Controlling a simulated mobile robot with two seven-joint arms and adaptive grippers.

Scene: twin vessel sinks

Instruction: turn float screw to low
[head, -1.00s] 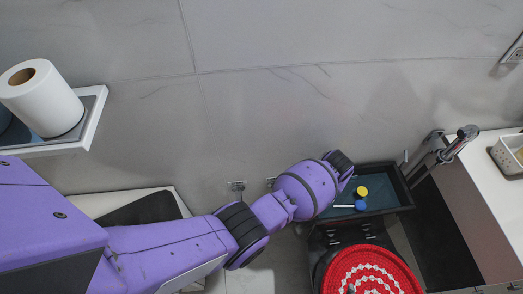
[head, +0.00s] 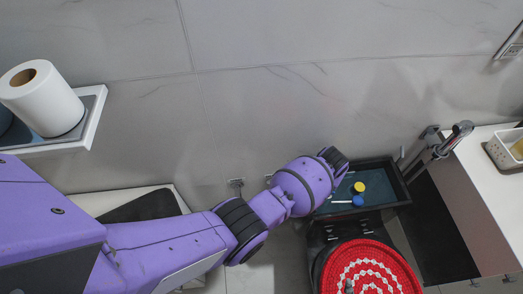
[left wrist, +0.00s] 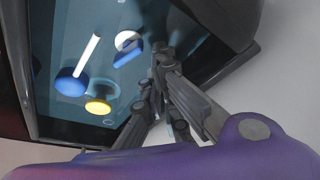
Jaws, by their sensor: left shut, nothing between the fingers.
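An open dark tank (head: 391,176) against the wall holds blue-green water. In it are a yellow cap (head: 360,187), a blue cap (head: 358,201) and a white rod (head: 341,202). The left wrist view shows the yellow cap (left wrist: 98,106), a blue disc (left wrist: 70,84) at the end of the white rod (left wrist: 88,54), and a small white-and-blue part (left wrist: 128,48). I cannot tell which part is the float screw. My left gripper (left wrist: 160,58) is shut and empty, over the tank, apart from the caps in that picture. In the head view my wrist hides its fingers.
A round red-and-white cover (head: 386,252) is in front of the tank. A counter (head: 478,195) with a white basket (head: 497,150) stands at the right. A grey fixture (head: 450,140) rises beside the tank. A paper roll (head: 62,110) sits on a shelf at the left.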

